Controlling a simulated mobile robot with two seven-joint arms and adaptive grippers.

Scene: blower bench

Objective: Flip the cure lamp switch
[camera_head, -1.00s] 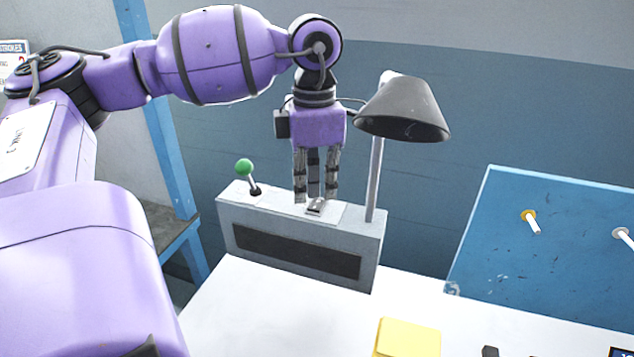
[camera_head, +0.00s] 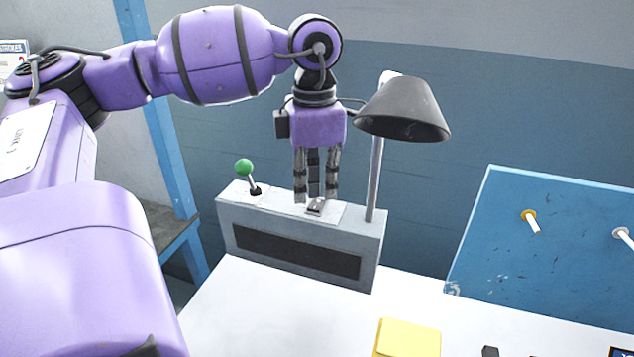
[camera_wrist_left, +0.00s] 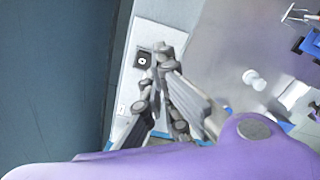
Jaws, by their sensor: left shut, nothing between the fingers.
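The cure lamp has a dark grey cone shade (camera_head: 402,112) on a pale post, rising from the right end of a grey box (camera_head: 228,213). A small switch (camera_head: 315,208) sits on a light plate on top of the box, left of the post. My left gripper (camera_head: 316,198) points down directly over the switch, its fingers shut and empty. Its fingertips are at or just above the switch; I cannot tell whether they touch. In the left wrist view the shut fingers (camera_wrist_left: 160,62) hang over the light box top, hiding part of it. My right gripper is out of view.
A lever with a green ball (camera_head: 244,167) stands on the box's left end. The lamp shade is close to the right of my left gripper. A yellow block (camera_head: 408,338) lies on the white table (camera_head: 270,315). A blue pegboard (camera_head: 560,260) stands at right.

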